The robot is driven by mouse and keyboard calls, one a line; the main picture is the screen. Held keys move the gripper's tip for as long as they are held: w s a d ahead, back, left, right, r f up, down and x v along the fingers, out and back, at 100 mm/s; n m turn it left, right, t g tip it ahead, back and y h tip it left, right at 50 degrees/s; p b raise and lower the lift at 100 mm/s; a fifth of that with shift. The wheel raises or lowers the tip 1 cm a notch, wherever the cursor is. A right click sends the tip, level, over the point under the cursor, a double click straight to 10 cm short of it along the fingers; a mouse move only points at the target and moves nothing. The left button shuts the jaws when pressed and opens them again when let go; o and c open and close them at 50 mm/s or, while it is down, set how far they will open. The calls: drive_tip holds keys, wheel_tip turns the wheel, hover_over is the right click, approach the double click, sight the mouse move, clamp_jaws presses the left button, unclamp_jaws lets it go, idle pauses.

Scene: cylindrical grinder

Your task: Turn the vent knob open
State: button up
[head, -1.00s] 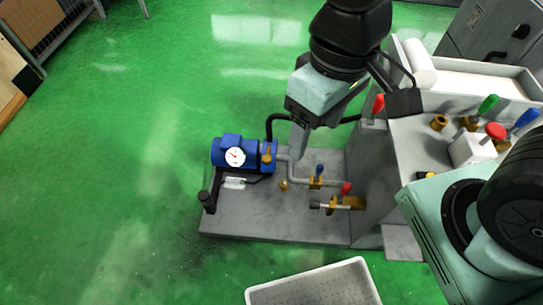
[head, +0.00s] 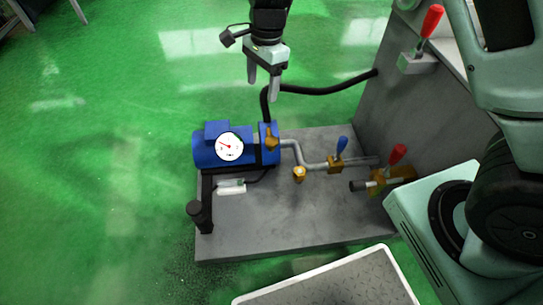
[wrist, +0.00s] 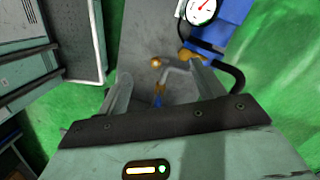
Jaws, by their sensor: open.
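A small brass knob (head: 299,174) stands on the grey base plate (head: 270,215), and it also shows in the wrist view (wrist: 156,63). Another brass fitting (head: 271,140) sits at the right end of the blue pump (head: 205,150). The frames do not show by any label which one is the vent knob. My gripper (head: 263,90) is open and empty, its fingers pointing down, above and behind the pump in the head view. In the wrist view both fingers are apart, with the knob, pipe and blue-handled valve between them.
A round gauge (head: 229,146) faces up on the pump. A black hose (head: 320,88) arches behind. A blue-handled valve (head: 341,148) and a red-handled valve (head: 395,160) lie to the right, beside the grey machine wall (head: 385,70). A tray (head: 330,285) is at the front.

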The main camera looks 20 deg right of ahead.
sight(272, 140)
drive_tip(key=w+d+f+m+h+b, duration=0.1)
drive_tip(key=w+d+f+m+b, duration=0.3)
drive_tip(key=f, duration=0.5)
drive_tip(key=w+d+f+m+b, duration=0.1)
drive_tip(key=w+f+m+b, duration=0.1)
drive_tip(key=w+f+b, duration=0.45)
drive_tip(key=shift+t, duration=0.4)
drive_tip(key=s+f+b, duration=0.1)
drive_tip(key=f+b, duration=0.1)
drive_tip(key=f, duration=0.4)
drive_tip(key=f+b, duration=0.2)
drive_tip(key=f, duration=0.4)
drive_tip(key=s+f+b, duration=0.1)
drive_tip(key=f+b, duration=0.1)
drive_tip(key=f, duration=0.4)
drive_tip(key=shift+s+f, duration=0.15)
drive_tip(key=shift+s, duration=0.15)
drive_tip(key=c, duration=1)
